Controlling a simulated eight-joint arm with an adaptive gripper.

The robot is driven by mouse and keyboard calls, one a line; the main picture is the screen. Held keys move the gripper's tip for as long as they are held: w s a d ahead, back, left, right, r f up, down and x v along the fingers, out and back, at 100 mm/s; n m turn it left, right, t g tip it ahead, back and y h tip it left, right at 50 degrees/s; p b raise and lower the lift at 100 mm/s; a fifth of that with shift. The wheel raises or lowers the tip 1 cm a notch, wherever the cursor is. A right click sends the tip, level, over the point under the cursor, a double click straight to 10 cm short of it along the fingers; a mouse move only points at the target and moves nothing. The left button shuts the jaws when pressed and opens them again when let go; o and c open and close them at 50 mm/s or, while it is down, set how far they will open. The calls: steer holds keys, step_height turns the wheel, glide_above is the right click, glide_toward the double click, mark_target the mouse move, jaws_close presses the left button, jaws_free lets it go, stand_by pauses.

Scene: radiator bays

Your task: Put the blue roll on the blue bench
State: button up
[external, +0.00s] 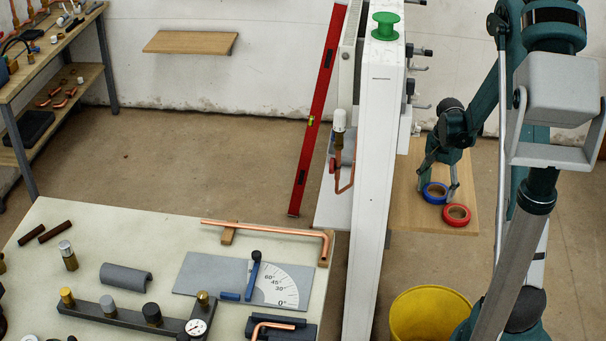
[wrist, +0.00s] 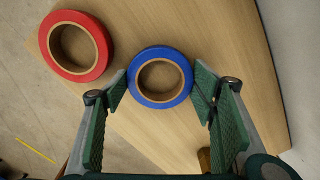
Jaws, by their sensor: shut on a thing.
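The blue roll (external: 431,199) of tape lies flat on a wooden shelf board (external: 408,207), right of the white panel in the external view. My gripper (external: 438,185) reaches down over it from above. In the wrist view my gripper (wrist: 160,88) has one green-padded finger on each side of the blue roll (wrist: 160,101), shut on its outer rim. The roll appears to rest on the board. I cannot make out a bench that is clearly blue; a pale-topped bench (external: 160,222) stands at the front left.
A red roll (external: 456,223) lies close beside the blue one. A tall white panel (external: 370,170) stands between this board and the pale bench, with a green spool (external: 385,20) on top. A yellow bucket (external: 415,310) stands below. Tools and copper pipe crowd the pale bench.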

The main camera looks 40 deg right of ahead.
steer(key=shift+r, duration=0.1)
step_height(320, 180, up, 10)
steer(key=p, duration=0.1)
stand_by(0.7)
stand_by(0.6)
steer(key=shift+s+a+p, duration=0.1)
steer(key=shift+a+p, duration=0.05)
steer(key=shift+p, duration=0.15)
